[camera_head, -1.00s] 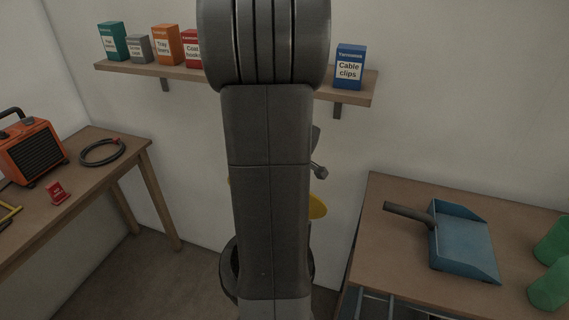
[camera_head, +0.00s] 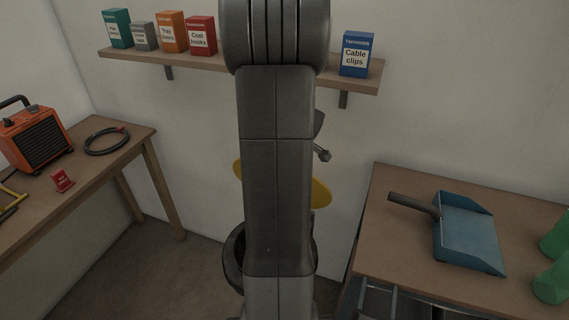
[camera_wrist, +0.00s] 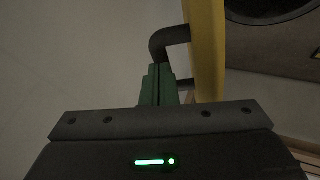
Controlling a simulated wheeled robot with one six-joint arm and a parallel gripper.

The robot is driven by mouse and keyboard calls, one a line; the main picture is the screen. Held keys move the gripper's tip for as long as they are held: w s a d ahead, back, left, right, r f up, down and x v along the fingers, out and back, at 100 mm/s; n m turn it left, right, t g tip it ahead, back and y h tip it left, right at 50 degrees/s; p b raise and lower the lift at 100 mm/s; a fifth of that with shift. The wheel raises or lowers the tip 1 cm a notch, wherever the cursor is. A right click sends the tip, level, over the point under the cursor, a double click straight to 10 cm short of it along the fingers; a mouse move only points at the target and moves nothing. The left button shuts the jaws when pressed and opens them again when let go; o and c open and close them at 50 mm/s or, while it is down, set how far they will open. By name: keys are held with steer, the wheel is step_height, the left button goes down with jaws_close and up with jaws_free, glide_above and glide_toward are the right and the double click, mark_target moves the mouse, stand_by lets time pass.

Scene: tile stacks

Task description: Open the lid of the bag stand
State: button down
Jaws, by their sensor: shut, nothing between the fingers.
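The yellow lid (camera_head: 321,191) of the bag stand shows on both sides of my arm in the head view, tilted up; its middle is hidden. The stand's black ring (camera_head: 232,262) shows below it, partly behind my arm. In the wrist view the lid (camera_wrist: 206,50) is a yellow upright band with a black bent handle (camera_wrist: 168,38) on its left. My gripper (camera_wrist: 159,70) has its green fingers shut and empty, just below the handle and beside the lid. I cannot tell whether they touch. The black ring also shows at the wrist view's upper right (camera_wrist: 268,14).
A wall shelf (camera_head: 215,63) with several boxes is behind. The left table (camera_head: 120,150) bears an orange heater (camera_head: 38,138) and a coiled hose (camera_head: 106,141). The right table (camera_head: 400,240) bears a blue dustpan (camera_head: 468,238) and green items (camera_head: 553,282).

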steer(key=w, duration=0.1)
steer(key=w+d+b, duration=0.1)
steer(key=w, duration=0.1)
steer(key=w+d, duration=0.1)
steer(key=shift+w+r, duration=0.3)
steer(key=shift+r, duration=0.1)
steer(key=b+v, duration=0.1)
steer(key=v, duration=1.1)
steer(key=x, duration=1.2)
steer(key=shift+s+a+p, duration=0.15)
steer(key=shift+s+p, duration=0.1)
steer(key=shift+p, duration=0.15)
